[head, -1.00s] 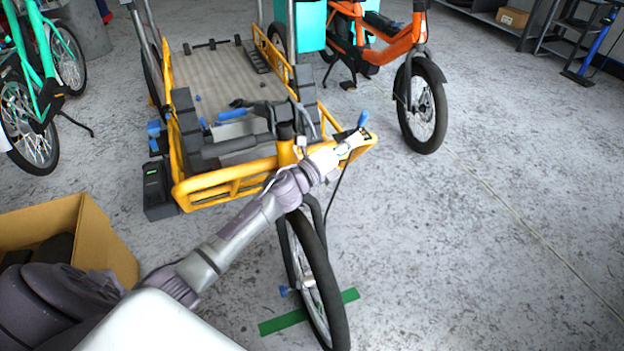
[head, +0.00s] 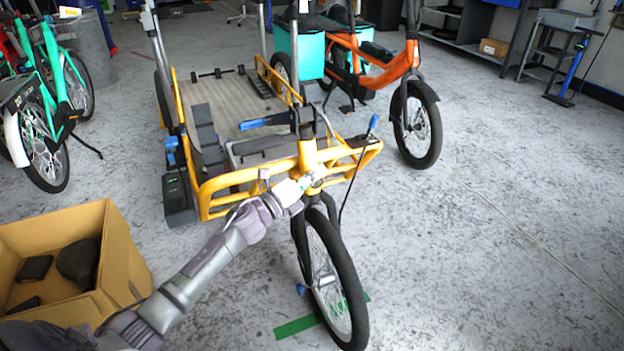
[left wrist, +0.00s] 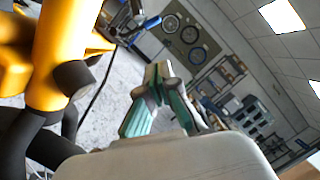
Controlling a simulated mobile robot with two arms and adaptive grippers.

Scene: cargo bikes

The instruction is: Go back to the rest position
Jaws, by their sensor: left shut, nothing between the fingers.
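My left gripper (head: 312,181) is in front of the yellow cargo bike (head: 225,190), close to the yellow head tube above the front wheel (head: 335,285). In the left wrist view the fingers (left wrist: 160,75) are shut and empty. There the yellow tube (left wrist: 65,50) stands just left of the fingers, and I cannot tell whether anything touches it. My left arm reaches in from the lower left past the cardboard box. My right gripper is not in view.
An open cardboard box (head: 130,262) with dark parts stands at the lower left. An orange bike (head: 370,62) stands behind on the right, and teal bikes (head: 75,85) stand on the left. A green strip (head: 297,326) lies under the front wheel. The floor at right is clear.

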